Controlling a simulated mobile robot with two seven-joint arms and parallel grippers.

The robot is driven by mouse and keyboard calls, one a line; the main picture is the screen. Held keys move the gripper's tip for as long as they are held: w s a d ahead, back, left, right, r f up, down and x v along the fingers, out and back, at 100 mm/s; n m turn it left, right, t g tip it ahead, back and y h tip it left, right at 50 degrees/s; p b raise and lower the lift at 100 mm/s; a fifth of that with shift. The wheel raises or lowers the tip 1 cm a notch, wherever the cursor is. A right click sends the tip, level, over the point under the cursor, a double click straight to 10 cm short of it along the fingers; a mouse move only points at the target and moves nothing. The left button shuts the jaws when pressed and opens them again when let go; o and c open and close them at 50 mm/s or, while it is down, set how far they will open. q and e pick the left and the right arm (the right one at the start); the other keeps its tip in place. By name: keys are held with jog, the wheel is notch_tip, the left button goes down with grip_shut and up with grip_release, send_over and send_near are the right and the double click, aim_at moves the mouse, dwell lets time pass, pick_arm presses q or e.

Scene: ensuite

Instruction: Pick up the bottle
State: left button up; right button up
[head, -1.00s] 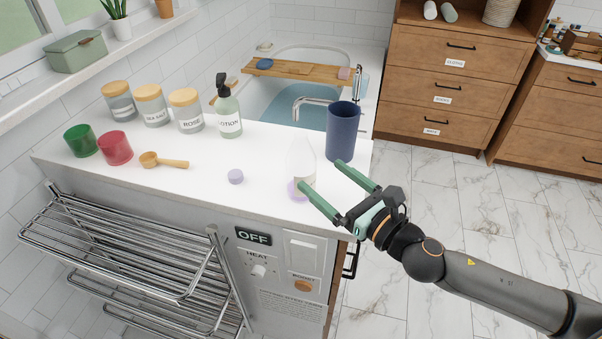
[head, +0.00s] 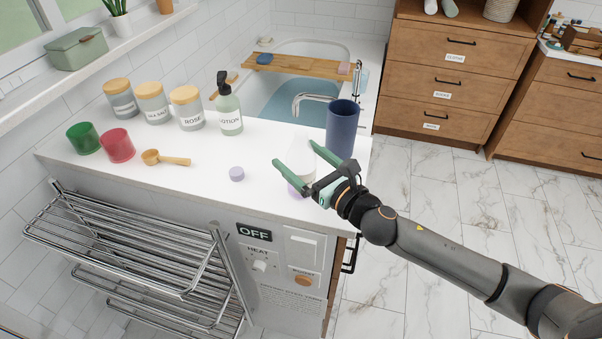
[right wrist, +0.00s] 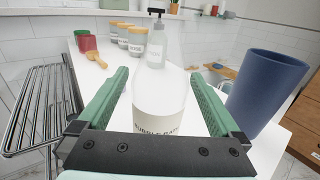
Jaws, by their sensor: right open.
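A clear whitish bottle (head: 301,156) with a pale label and a lavender base stands upright near the counter's right front edge. In the right wrist view the bottle (right wrist: 160,92) is large and central, its label partly readable as "BUBBLE BA...". My right gripper (head: 295,155) is open, with one green finger on each side of the bottle. In the wrist view the fingers (right wrist: 159,76) show gaps to the bottle on both sides. In the head view the gripper hides much of its lower part. My left gripper is not in view.
A dark blue cup (head: 342,128) stands close behind the bottle on the right. A small lavender cap (head: 237,174) lies to the left. A chrome rack (head: 130,240) is below the counter's front.

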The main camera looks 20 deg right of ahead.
jog(key=shift+c, duration=0.2)
jog(key=c, duration=1.4)
jog(key=shift+r, duration=0.15)
notch_tip(320, 180, up, 2)
jog(key=p, duration=0.3)
jog(key=shift+r, duration=0.25)
jog(key=shift+s+d+r+p, duration=0.35)
jog(key=shift+s+d+r, duration=0.9)
jog(key=shift+d+r, duration=0.55)
jog(key=shift+s+d+r+p, duration=0.3)
jog(key=shift+s+d+r, duration=1.15)
jog(key=shift+d, duration=0.5)
jog(key=shift+s+d+r+p, duration=0.35)
jog(key=shift+s+d+r, duration=0.75)
jog(key=shift+d+r, duration=0.75)
jog(key=shift+s+d+f, duration=0.1)
jog(key=shift+d, duration=0.05)
